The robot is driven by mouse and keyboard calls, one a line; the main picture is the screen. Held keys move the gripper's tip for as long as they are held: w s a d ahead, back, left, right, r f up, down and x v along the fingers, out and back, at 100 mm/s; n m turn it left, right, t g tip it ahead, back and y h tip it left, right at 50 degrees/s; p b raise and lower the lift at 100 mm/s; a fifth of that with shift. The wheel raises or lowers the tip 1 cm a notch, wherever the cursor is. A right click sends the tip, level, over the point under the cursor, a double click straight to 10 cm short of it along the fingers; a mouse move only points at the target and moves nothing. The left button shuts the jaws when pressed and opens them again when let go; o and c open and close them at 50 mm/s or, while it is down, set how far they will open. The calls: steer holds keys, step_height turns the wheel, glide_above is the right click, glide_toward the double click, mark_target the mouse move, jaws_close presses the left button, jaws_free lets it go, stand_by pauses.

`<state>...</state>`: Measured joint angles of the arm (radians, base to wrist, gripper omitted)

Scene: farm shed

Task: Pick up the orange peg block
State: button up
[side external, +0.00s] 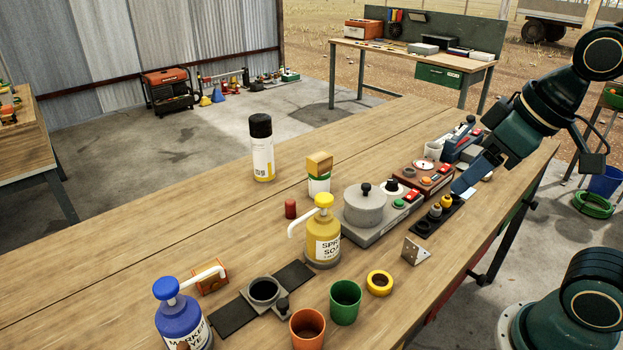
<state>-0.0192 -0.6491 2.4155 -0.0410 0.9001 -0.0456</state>
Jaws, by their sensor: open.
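A small orange-brown block (211,278), the likeliest orange peg block, lies on the wooden workbench (110,262) at the lower left. It is just behind the blue pump bottle (181,318), whose white spout crosses in front of it. Any pegs on it are too small to make out. My gripper (468,178) is at the right, low over the bench beside the row of devices, far from the block. It is open, with nothing seen between its fingers; part of it is hard to make out.
A yellow pump bottle (323,236), grey pot (365,208), spray can (262,150) and red cylinder (290,209) stand mid-bench. A dark strip with a round socket (264,291), orange cup (307,329), green cup (345,302) and yellow ring (380,282) are in front. The bench's left is clear.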

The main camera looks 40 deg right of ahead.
steer(key=w+a+r+n+g+y, duration=0.1)
steer(key=w+a+n, duration=0.4)
steer(key=w, duration=0.5)
steer(key=w+a+n+g+y, duration=0.1)
steer(key=w+a+n, duration=0.2)
steer(key=w+a, duration=0.5)
steer(key=w+a+f+n+g+y, duration=0.2)
steer(key=w+a+f+n, duration=0.6)
steer(key=w+a+f, duration=0.4)
step_height(320, 180, down, 3)
steer(key=w+g, duration=0.1)
steer(key=w, duration=0.2)
steer(key=shift+a, duration=0.35)
glide_toward(203, 271)
steer(key=shift+x, duration=2.45)
